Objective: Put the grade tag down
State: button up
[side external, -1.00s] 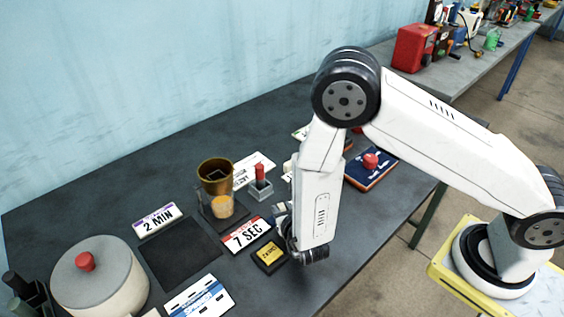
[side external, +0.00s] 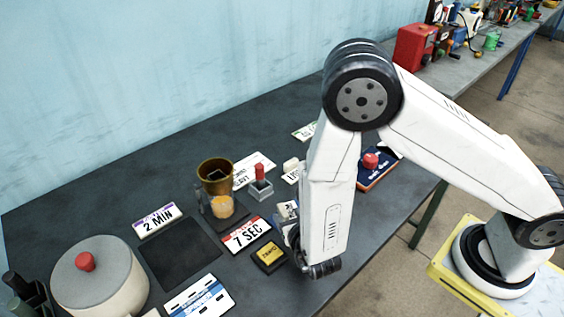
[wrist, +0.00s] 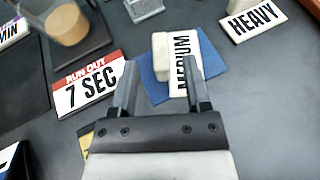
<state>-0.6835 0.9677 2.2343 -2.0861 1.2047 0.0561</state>
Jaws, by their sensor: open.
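A white grade tag reading MEDIUM (wrist: 183,45) lies on a blue pad (wrist: 150,84) in the wrist view. A cream block (wrist: 160,52) stands at the tag's left edge. The tag and block lie just beyond the fingertips, and the right finger overlaps the tag's near end in the picture. In the side view my wrist hides most of the pad area.
A RUN OUT 7 SEC plate (wrist: 88,84) lies left of the pad, and a HEAVY tag (wrist: 252,18) lies to the upper right. A yellow-labelled black block (side external: 269,257) sits close by my gripper. A brass cup (side external: 215,175) and a cream pot (side external: 98,280) stand further left.

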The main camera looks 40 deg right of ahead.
jog(key=shift+v, duration=3.75)
jog(key=shift+w+d+r+m+h, duration=0.1)
jog(key=shift+d+m+h, duration=0.3)
jog(key=shift+d, duration=0.1)
jog(key=s+d+r+m+g, duration=0.25)
jog(key=d+m+g, duration=0.35)
jog(key=m, duration=0.4)
jog(key=s+d+r+m+g, duration=0.2)
jog(key=s+d+m+g, duration=0.2)
jog(key=d+m+g, duration=0.45)
jog(key=w+a+r+m+t+y, duration=0.1)
jog(key=w+r+m+t+y, duration=0.2)
jog(key=m, duration=0.9)
notch_tip(320, 180, up, 2)
jog(key=t+y, duration=0.1)
jog(key=y, duration=0.1)
jog(key=shift+w+r+t+y, duration=0.2)
jog(key=shift+w+t+y, duration=0.15)
jog(key=shift+y, duration=0.05)
